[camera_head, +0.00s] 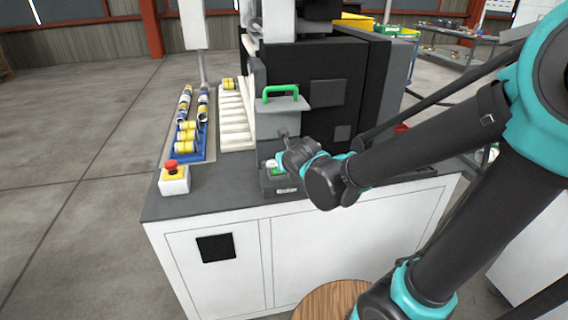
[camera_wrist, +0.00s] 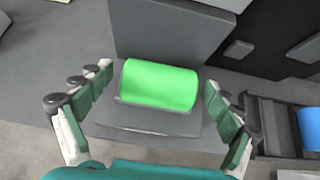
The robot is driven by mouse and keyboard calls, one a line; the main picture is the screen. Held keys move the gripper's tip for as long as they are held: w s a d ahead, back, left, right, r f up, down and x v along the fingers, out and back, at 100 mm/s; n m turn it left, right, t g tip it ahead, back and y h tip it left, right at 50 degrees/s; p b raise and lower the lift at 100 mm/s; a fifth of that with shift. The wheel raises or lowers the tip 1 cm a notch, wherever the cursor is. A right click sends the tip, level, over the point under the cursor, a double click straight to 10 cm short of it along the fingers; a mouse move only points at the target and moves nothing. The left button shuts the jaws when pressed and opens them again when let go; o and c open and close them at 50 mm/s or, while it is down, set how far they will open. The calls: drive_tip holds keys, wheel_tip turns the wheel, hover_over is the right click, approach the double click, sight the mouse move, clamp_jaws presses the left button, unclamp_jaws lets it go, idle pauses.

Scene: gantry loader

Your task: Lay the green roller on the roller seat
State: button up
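A bright green roller (camera_wrist: 160,85) lies on its side on a dark grey block (camera_wrist: 150,119) in the wrist view. My gripper (camera_wrist: 155,112) is open, with one finger on each side of the roller and a visible gap at both ends. In the head view my gripper (camera_head: 284,158) is low over the front of the counter, beside a small dark box (camera_head: 282,188) with a label. A bit of green shows at that box. I cannot tell whether the grey block is the roller seat.
A blue cylinder (camera_wrist: 311,128) sits in a black frame at the right. A green handle (camera_head: 281,92) stands on a grey plate above my gripper. A red stop button (camera_head: 171,165) and a tray of yellow-and-blue parts (camera_head: 208,140) are at the left. The dark machine (camera_head: 325,75) stands behind.

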idle(0.3)
drive_tip(key=s+d+r, duration=0.3)
drive_tip(key=s+r, duration=0.6)
drive_tip(key=r, duration=0.4)
idle(1.0)
drive_tip(key=shift+s, duration=0.1)
